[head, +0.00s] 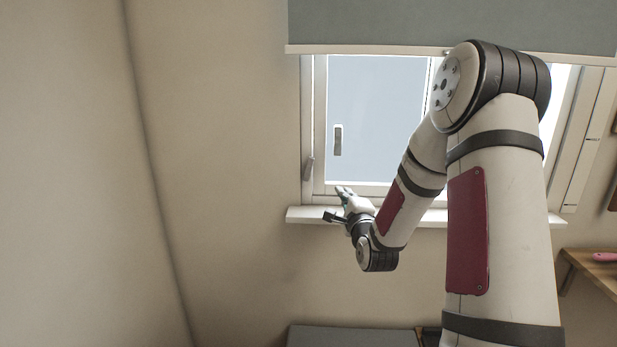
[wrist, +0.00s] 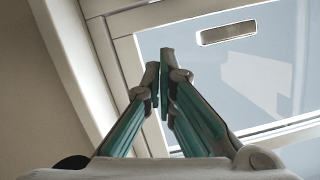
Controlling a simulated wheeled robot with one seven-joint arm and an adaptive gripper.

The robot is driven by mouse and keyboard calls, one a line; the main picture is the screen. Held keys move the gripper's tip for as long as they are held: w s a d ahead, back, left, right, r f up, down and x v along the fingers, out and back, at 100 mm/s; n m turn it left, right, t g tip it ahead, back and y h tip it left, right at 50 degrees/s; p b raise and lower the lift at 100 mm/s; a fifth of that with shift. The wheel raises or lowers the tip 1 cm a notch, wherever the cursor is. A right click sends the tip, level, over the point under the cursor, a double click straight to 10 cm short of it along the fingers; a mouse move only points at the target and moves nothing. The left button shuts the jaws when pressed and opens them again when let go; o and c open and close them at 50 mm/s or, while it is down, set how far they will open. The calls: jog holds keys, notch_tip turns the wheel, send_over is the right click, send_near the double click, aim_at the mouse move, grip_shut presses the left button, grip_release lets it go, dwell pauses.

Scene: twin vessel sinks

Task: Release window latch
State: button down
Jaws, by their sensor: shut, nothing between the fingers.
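The window (head: 375,120) has a white frame. A small grey-brown latch handle (head: 309,168) hangs on the lower left of the frame, pointing down. A grey oblong fitting (head: 338,139) shows against the pane; it also shows in the wrist view (wrist: 227,32). I cannot tell which of the two is the task's latch. My gripper (head: 342,190) is at the window's lower left, just above the sill, to the right of and below the handle. In the wrist view its fingers (wrist: 161,62) are shut and empty, apart from the oblong fitting. I cannot make out the latch handle there.
A white sill (head: 302,215) runs under the window. A grey-blue blind (head: 370,25) covers the window's upper part. A bare wall (head: 230,150) lies to the left. A wooden shelf (head: 600,265) with a pink item stands at the lower right.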

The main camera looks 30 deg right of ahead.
send_near(315, 166)
jog(key=d, duration=0.2)
jog(key=w+d+f, duration=0.1)
jog(key=d, duration=0.2)
jog(key=shift+w+d+f, duration=0.25)
jog(key=shift+w+d, duration=0.05)
jog(key=shift+w, duration=0.05)
jog(key=shift+w+a+r, duration=0.2)
jog(key=shift+w+a, duration=0.1)
jog(key=shift+a, duration=0.25)
jog(key=shift+w+a+r, duration=0.2)
jog(key=shift+w+a, duration=0.1)
jog(key=shift+a, duration=0.3)
jog(key=shift+w+a+r, duration=0.1)
jog(key=shift+w+a, duration=0.25)
jog(key=shift+a, duration=0.1)
jog(key=shift+w+a+r+n, duration=0.35)
jog(key=shift+a+n, duration=0.15)
jog(key=shift+n, duration=0.1)
jog(key=shift+w+a+r, duration=0.1)
jog(key=shift+a+r, duration=0.05)
jog(key=shift+r, duration=0.15)
